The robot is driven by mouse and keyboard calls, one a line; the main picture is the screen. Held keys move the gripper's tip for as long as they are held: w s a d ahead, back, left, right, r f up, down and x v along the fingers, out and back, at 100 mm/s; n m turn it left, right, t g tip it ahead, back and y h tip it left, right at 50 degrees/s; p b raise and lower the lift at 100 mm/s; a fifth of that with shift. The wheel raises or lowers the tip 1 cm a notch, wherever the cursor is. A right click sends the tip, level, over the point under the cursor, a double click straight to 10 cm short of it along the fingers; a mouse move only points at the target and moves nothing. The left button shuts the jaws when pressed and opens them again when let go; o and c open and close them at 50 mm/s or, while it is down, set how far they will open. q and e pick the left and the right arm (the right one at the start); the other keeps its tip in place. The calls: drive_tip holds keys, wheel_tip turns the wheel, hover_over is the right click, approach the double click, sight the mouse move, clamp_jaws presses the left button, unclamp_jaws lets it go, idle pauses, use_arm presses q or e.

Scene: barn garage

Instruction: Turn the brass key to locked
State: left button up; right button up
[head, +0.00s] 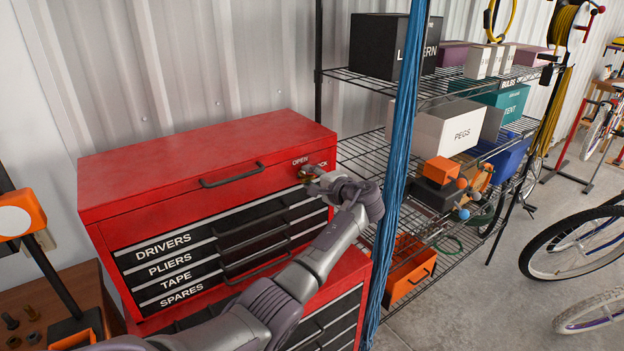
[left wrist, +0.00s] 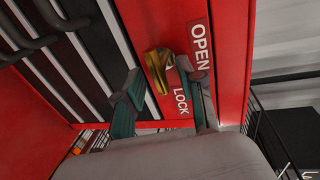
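The brass key (head: 307,173) sits at the upper right of the red tool chest's front (head: 200,172), just below the OPEN label. In the left wrist view the brass key (left wrist: 158,70) shows its rounded bow beside the OPEN and LOCK labels (left wrist: 190,75). I cannot tell exactly which label it points to. My left gripper (head: 318,183) is right at the key. In the left wrist view its two teal fingers (left wrist: 160,92) are spread, one on each side of the key, with no clear grip on it. My right gripper is not in view.
A blue hanging bundle (head: 400,150) and a wire shelf (head: 365,155) with boxes stand close on the right. Bicycles (head: 580,245) stand farther right on open floor.

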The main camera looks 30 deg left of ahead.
use_arm(q)
drive_tip(key=shift+d+r, duration=0.1)
drive_tip(key=shift+d, duration=0.3)
drive_tip(key=v, duration=1.1)
drive_tip(key=shift+s, duration=0.15)
